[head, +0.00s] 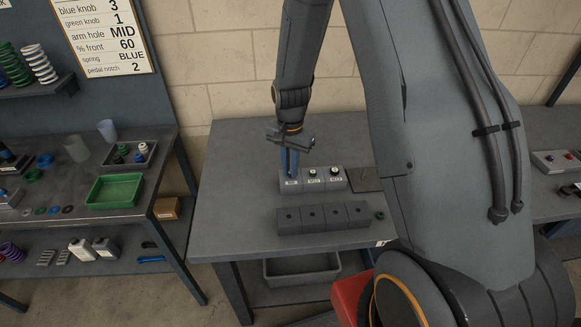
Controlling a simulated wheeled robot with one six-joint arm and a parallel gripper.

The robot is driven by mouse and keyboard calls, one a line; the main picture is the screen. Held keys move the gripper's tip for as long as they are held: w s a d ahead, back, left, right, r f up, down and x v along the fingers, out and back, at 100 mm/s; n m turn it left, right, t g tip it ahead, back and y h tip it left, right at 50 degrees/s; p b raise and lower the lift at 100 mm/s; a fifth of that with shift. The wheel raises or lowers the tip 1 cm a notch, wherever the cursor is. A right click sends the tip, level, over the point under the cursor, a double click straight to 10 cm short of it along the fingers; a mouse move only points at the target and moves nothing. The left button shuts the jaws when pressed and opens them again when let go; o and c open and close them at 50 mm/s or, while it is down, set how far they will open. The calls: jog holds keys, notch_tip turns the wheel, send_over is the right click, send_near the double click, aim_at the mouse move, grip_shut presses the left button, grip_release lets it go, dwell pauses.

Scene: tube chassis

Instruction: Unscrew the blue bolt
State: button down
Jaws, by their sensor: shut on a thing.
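A row of three grey blocks (313,187) with white labels stands on the grey workbench (232,215). Dark bolts stand in the middle block (313,172) and the right block (335,171). My gripper (289,173) points down over the left block (291,187), its blue fingers close together at the block's top. It is shut on the blue bolt there. The bolt is too small and too covered by the fingers to make out, so I cannot tell how far it sits in the block.
A longer row of grey blocks with holes (322,219) lies in front. The bench's left part is clear. A left bench holds a green tray (115,191) and loose parts.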

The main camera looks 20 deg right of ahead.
jog(key=n, duration=0.5)
dwell(0.3)
jog(key=shift+n, duration=0.3)
jog(key=shift+n, duration=0.4)
jog(key=n, duration=0.4)
jog(key=shift+n, duration=0.9)
jog(key=shift+r, duration=0.25)
